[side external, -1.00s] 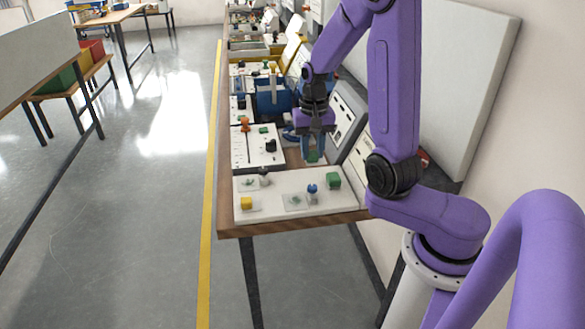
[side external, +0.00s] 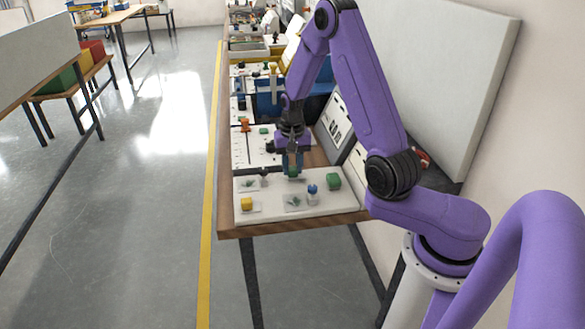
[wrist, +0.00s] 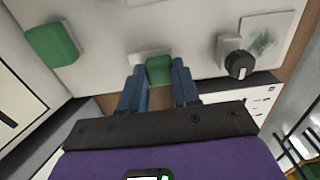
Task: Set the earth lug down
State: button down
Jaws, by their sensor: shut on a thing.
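My gripper (side external: 292,164) is shut on a small green block, which I take to be the earth lug (side external: 293,171). It hangs from the fingertips over the back part of the white board (side external: 275,212). In the wrist view the green lug (wrist: 159,69) sits between the two blue fingers of my gripper (wrist: 159,80). I cannot tell whether its underside touches the board. A second green block (side external: 333,181) stands on the board to the right, and it shows at the upper left of the wrist view (wrist: 52,42).
The board also bears a yellow block (side external: 247,204), a blue-topped post (side external: 312,190) and a dark-capped grey post (wrist: 238,62). Thin plates with green marks lie at the front (side external: 294,203) and back left (side external: 248,185). A sloped panel (side external: 335,122) stands behind at the right.

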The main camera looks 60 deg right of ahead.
jog(key=shift+f, duration=0.5)
jog(key=shift+f, duration=0.15)
jog(key=c, duration=0.8)
grip_release()
